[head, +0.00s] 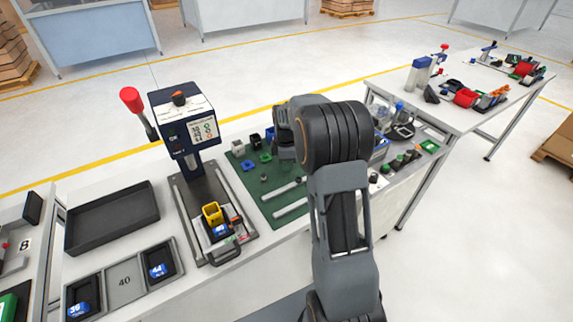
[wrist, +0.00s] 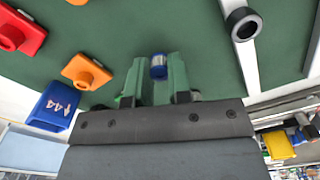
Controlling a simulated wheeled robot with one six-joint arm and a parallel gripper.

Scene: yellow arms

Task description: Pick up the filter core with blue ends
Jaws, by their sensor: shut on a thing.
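The filter core with blue ends (wrist: 158,66) is between the green fingertips of my gripper (wrist: 159,76) in the wrist view. One blue end and a pale band show; the rest is hidden by the fingers. My gripper is shut on it, over the green mat (wrist: 130,35). Whether the core is clear of the mat I cannot tell. In the head view my arm covers the core and the fingertips.
In the wrist view an orange fitting (wrist: 86,71), a red fitting (wrist: 18,32) and a blue bin (wrist: 51,106) lie left of my gripper. The lever press (head: 185,120) stands left in the head view.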

